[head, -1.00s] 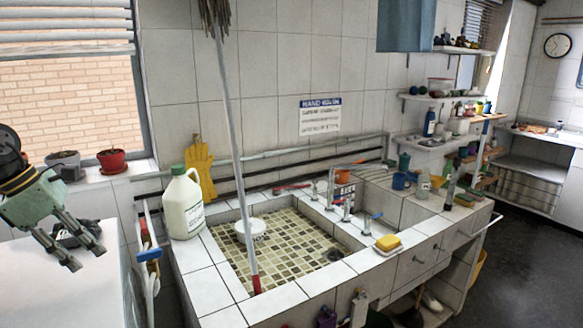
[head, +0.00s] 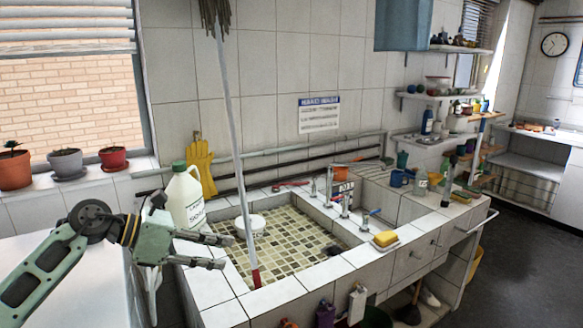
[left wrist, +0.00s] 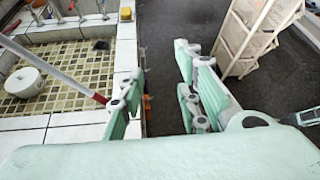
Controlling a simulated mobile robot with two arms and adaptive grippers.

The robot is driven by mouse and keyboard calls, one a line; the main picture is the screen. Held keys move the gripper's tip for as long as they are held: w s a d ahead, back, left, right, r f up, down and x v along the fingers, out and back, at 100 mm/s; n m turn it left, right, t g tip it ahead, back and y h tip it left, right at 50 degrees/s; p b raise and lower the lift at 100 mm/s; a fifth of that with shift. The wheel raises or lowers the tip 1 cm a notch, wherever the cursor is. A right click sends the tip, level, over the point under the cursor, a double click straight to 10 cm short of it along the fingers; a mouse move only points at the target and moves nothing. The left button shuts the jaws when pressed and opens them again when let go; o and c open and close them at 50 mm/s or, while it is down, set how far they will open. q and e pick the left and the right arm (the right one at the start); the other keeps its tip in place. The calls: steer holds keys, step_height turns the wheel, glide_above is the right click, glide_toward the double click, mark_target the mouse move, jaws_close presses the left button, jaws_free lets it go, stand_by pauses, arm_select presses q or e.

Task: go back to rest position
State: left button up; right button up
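My left gripper (head: 227,252) is open and empty. In the head view its arm comes in from the left, and its fingers point right over the left edge of the tiled sink (head: 222,318). In the left wrist view the two green fingers of the left gripper (left wrist: 160,62) stand apart with nothing between them, beside the sink's edge and over dark floor. My right gripper is not in view.
A white jug (head: 186,205) stands on the sink's left rim, just behind the gripper. A mop (head: 232,130) leans upright in the basin beside a white tub (head: 250,225). Flower pots (head: 65,163) line the windowsill. Dark floor (head: 530,255) is clear at right.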

arm_select(q)
steer(key=s+d+r+n+t+h, duration=0.2)
steer(key=d+r+n+t+h, duration=0.25)
steer(key=d+n+t, duration=0.45)
steer(key=s+a+f+n+y, duration=0.2)
steer(key=a+f+n+y, duration=0.25)
steer(key=f+n, duration=0.4)
steer(key=s+a+f+n+t+y, duration=0.1)
steer(key=s+a+f+n+y, duration=0.35)
steer(key=n, duration=0.65)
steer(key=a+f+n+y, duration=0.3)
steer(key=f+n+y, duration=0.4)
steer(key=n, duration=0.2)
steer(key=s+f+n+g, duration=0.4)
steer(key=s+f+g, duration=0.3)
steer(key=s, duration=0.7)
steer(key=s+f+n+g, duration=0.45)
steer(key=s+f, duration=0.45)
steer(key=s, duration=0.6)
step_height(320, 180, down, 25)
steer(key=s+g, duration=0.1)
steer(key=g, duration=0.1)
steer(key=s+a+f, duration=0.2)
steer(key=s+f, duration=0.6)
steer(key=s+a+f, duration=0.1)
steer(key=s+f, duration=0.8)
steer(key=shift+s+a+f+m+g, duration=0.25)
steer(key=shift+s+a+m+g, duration=0.05)
steer(key=shift+a+m+g, duration=0.1)
